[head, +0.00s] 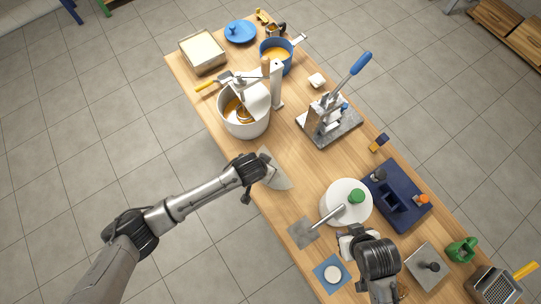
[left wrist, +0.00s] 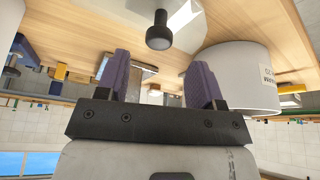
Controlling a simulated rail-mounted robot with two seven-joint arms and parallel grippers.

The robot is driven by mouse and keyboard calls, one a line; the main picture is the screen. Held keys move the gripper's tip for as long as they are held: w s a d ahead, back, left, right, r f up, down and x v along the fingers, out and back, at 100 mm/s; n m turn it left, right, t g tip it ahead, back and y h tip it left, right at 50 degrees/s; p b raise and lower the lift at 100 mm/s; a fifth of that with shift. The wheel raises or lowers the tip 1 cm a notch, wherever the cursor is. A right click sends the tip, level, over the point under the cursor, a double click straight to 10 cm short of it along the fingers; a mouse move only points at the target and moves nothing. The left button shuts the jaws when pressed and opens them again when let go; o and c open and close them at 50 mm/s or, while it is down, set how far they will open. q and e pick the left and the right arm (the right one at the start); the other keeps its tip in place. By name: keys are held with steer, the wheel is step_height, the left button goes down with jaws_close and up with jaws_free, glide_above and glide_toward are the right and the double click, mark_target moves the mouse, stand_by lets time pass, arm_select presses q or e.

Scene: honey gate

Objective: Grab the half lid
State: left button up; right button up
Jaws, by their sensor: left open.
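The half lid (head: 281,180) is a pale grey, half-round plate lying flat on the wooden table, left of the white lidded tub. My left gripper (head: 267,171) is over it in the head view and hides part of it. In the left wrist view the half lid (left wrist: 186,17) shows at the top with an upright black knob (left wrist: 158,36). The open left gripper (left wrist: 161,76) has its two purple fingers apart, with the knob in line with the gap, not clasped. My right gripper (head: 347,241) is low over the table's near part; its fingers are too small to judge.
A mixer bowl (head: 242,122) stands behind, a lever press (head: 330,125) to the right. A grey square plate (head: 302,233) lies nearer.

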mark_target(280, 181)
arm_select(q)
steer(key=shift+x, duration=2.9)
steer(key=shift+d, duration=0.1)
steer(key=shift+c, duration=0.4)
steer(key=shift+r, duration=0.1)
steer(key=c, duration=0.9)
steer(key=shift+c, duration=0.2)
